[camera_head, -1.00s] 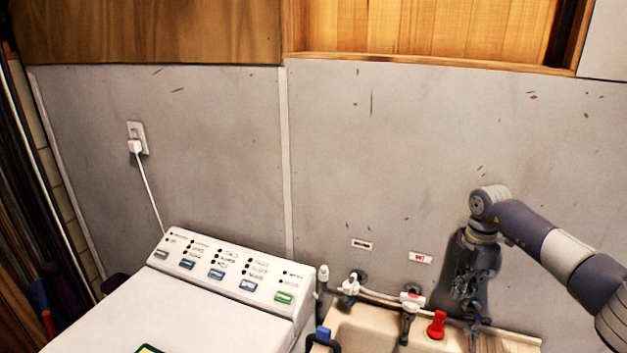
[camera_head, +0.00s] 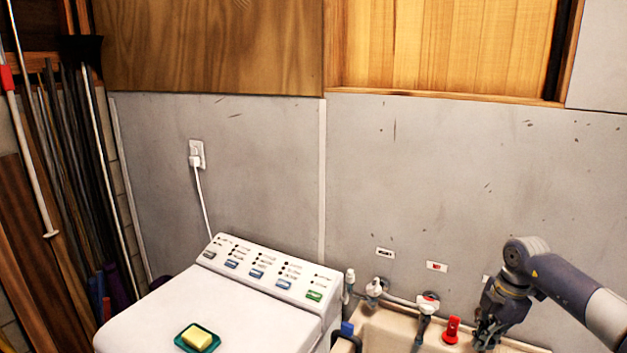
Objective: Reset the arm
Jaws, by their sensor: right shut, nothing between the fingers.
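My right arm comes in from the right edge, bends at an elbow-like joint in front of the grey wall and points down. My right gripper (camera_head: 487,338) is at its lower end, over the right side of the sink, just right of a red object on the sink's back rim. It is shut and small in the picture, and nothing shows between its fingers. My left arm and left gripper are out of the picture.
A white washing machine (camera_head: 170,318) carries a yellow sponge (camera_head: 197,338) on a green dish (camera_head: 181,341). The beige sink (camera_head: 385,335) has taps and a red object (camera_head: 451,330) at its back. Long poles lean at the left. A wooden cabinet (camera_head: 210,45) hangs above.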

